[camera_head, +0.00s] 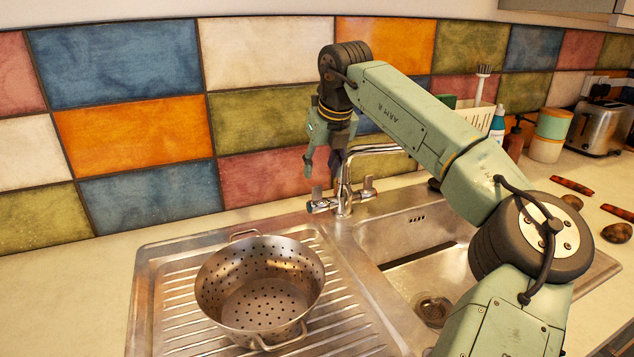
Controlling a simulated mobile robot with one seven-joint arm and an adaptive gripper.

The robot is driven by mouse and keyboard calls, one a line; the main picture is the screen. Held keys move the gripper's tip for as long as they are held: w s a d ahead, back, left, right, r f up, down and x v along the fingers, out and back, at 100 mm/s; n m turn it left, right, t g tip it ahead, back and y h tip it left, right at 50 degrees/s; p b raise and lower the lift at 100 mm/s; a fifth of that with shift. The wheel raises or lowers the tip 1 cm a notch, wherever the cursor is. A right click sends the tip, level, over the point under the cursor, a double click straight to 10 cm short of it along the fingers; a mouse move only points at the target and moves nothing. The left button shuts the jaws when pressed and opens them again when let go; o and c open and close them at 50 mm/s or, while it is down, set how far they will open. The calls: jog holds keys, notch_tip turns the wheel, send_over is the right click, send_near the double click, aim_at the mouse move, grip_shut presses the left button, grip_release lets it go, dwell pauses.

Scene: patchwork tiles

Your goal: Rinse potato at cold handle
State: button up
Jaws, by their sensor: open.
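My gripper (321,170) is open and points down beside the tap, above its left handle, with a gap between them. No object shows in its jaws. The chrome tap (345,195) stands behind the sink, its spout reaching right over the basin. Its left handle (316,205) has a bluish end and looks like the cold handle. The right handle (368,187) is partly behind the spout. Two brown, potato-like lumps lie on the right counter: one near the right edge (616,233), one farther back (572,201). No water stream is visible.
A metal colander (262,330) stands empty on the ribbed drainer, left of the basin (385,240). My arm crosses the basin's right side. Orange-brown sticks (571,186), a canister (549,135) and a toaster (600,128) are on the right counter. The left counter is clear.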

aim_at(317, 186)
jog(key=p+x, duration=0.1)
jog(key=x, duration=0.6)
jog(key=shift+w+f+p, duration=0.15)
jog(key=shift+f+p, duration=0.05)
jog(key=shift+p, duration=0.15)
jog(key=shift+c, duration=0.3)
grip_shut()
